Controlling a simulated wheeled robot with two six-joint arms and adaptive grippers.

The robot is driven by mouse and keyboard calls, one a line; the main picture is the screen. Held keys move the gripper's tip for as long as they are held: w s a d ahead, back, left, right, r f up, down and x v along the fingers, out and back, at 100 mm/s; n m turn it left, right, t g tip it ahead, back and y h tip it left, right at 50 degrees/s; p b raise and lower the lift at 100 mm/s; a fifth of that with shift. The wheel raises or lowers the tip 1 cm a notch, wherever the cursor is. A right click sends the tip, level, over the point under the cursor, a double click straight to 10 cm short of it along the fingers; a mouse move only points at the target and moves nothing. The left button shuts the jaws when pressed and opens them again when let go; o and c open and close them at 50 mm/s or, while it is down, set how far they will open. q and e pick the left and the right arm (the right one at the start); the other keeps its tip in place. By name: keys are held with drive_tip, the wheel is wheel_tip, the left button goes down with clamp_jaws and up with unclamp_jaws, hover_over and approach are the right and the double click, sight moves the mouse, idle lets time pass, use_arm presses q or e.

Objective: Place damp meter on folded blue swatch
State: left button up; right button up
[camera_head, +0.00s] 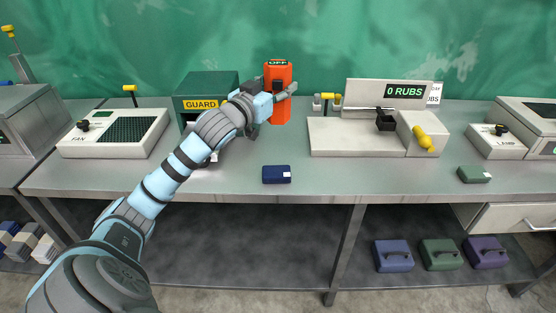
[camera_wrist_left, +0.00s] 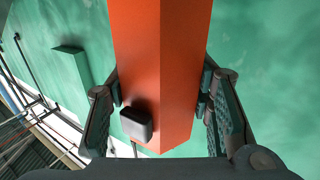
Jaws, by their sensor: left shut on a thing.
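The damp meter is an orange upright block (camera_head: 277,78) with a dark display reading OFF, at the back middle of the bench in the head view. My left gripper (camera_head: 272,97) is shut on it. In the left wrist view the orange body (camera_wrist_left: 185,70) stands between both fingers (camera_wrist_left: 160,95), with a dark knob low on it. I cannot tell whether its lower end touches the bench. My right gripper is not in view.
A green guard box (camera_head: 205,87) is behind my left arm, with a fan unit (camera_head: 115,133) at left. A rub tester (camera_head: 330,137) stands right of the meter. A green swatch (camera_head: 474,174) lies farther right. The bench (camera_head: 330,177) around the blue swatch is clear.

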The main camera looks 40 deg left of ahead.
sight(274, 124)
use_arm(q)
drive_tip(key=f, duration=0.3)
drive_tip(key=s+f+b, duration=0.1)
drive_tip(key=f, duration=0.2)
drive_tip(key=f+b, duration=0.1)
drive_tip(key=f, duration=0.3)
drive_tip(key=shift+s, duration=0.15)
drive_tip(key=f, duration=0.3)
drive_tip(key=f+b, duration=0.1)
drive_tip(key=f, duration=0.2)
drive_tip(key=shift+w+f+b, duration=0.2)
drive_tip(key=shift+f+b, duration=0.1)
drive_tip(key=shift+f, duration=0.05)
drive_tip(key=shift+r, duration=0.1)
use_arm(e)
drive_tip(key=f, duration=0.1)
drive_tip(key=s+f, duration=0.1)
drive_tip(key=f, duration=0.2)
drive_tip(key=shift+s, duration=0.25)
use_arm(q)
drive_tip(key=o, duration=1.4)
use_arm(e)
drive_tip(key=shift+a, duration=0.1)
